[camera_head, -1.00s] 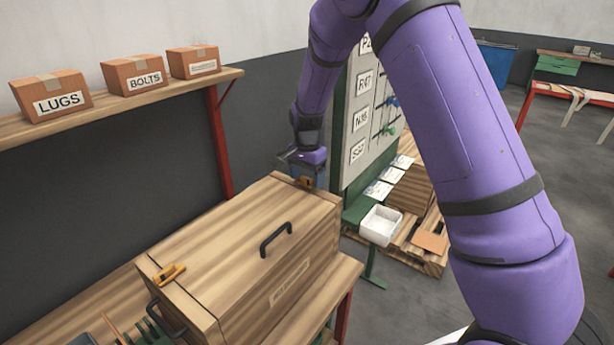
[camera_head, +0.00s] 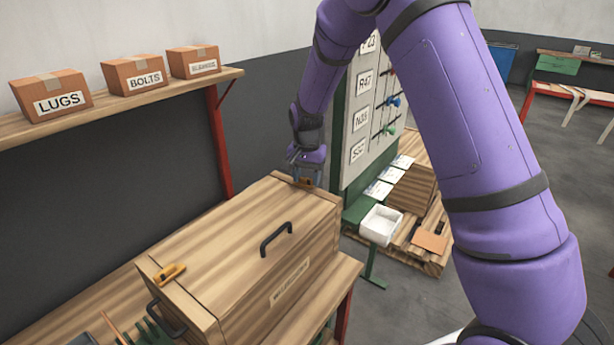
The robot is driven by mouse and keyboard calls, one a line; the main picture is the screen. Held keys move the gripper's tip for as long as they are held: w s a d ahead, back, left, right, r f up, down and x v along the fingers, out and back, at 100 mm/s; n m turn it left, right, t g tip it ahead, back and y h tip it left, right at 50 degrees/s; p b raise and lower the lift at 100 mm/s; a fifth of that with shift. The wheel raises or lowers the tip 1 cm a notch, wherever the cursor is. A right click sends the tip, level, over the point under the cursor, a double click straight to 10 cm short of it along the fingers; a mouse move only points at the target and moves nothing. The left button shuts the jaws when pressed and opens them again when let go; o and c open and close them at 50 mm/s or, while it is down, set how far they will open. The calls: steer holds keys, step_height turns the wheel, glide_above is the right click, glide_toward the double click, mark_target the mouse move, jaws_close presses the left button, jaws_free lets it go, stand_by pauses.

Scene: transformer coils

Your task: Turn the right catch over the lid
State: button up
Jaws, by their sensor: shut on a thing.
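A wooden chest (camera_head: 240,240) with a closed lid stands on the bench, a black handle (camera_head: 276,238) on its lid. The right catch (camera_head: 305,182), a small orange-brown piece, sits at the far right end of the chest top. My gripper (camera_head: 306,178) points down there and is shut on this catch, its fingers partly covering it. The left catch (camera_head: 168,274), yellow-orange, lies at the near left end, across the seam between lid and end strip. How far the right catch lies over the lid is too small to tell.
A shelf (camera_head: 120,108) with labelled cardboard boxes runs along the wall at left. A labelled board (camera_head: 362,120) stands close behind my gripper. A white bin (camera_head: 381,225) is right of the chest. A black side handle (camera_head: 166,318) sticks out at the near left.

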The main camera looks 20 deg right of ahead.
mark_target(308, 185)
steer(key=n, duration=0.7)
steer(key=shift+s, duration=0.2)
steer(key=n, duration=0.7)
steer(key=shift+s, duration=0.2)
steer(key=shift+n, duration=0.3)
steer(key=o, duration=0.9)
step_height(308, 185, up, 11)
steer(key=shift+f, duration=0.1)
